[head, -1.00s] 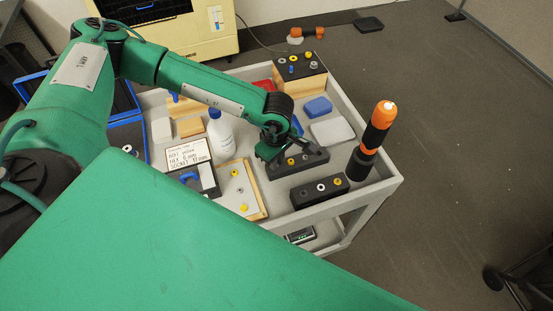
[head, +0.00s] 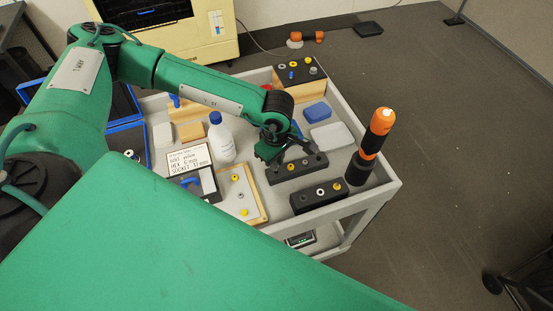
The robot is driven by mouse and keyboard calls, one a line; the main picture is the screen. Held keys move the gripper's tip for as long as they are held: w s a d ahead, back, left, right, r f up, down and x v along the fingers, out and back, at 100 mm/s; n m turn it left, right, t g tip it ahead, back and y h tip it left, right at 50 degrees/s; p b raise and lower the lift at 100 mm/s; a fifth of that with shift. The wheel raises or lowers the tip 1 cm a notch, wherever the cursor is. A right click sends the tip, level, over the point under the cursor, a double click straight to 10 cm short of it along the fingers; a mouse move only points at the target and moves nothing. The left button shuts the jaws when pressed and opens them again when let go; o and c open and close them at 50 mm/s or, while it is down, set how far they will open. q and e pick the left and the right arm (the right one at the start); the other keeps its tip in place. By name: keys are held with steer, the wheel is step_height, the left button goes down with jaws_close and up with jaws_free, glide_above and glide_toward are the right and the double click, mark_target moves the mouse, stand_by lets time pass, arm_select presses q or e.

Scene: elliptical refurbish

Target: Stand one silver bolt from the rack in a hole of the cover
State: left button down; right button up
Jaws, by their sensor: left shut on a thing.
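My left gripper (head: 270,156) is over the left end of a black rack (head: 297,173) on the cart and is shut. What it holds is too small and hidden to make out; a bolt from this rack fits its place. A yellow bolt (head: 291,167) and a paler, silver-looking one (head: 305,161) stand in the rack beside the gripper. The cover seems to be the pale plate on a wooden board (head: 232,182), left of the rack, with yellow bolts (head: 244,212) and a darker spot, perhaps a hole or bolt. My right gripper is not in view.
A second black rack (head: 318,200) stands in front, beside an orange-and-black tool (head: 371,145). A white bottle (head: 221,140) and a printed card (head: 188,160) are left of the gripper. Blue (head: 317,111) and white (head: 331,136) boxes lie behind. My green arm hides the near left.

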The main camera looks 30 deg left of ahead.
arm_select(q)
steer(key=shift+r+p, duration=0.75)
steer(key=shift+r, duration=1.25)
steer(key=shift+r, duration=0.1)
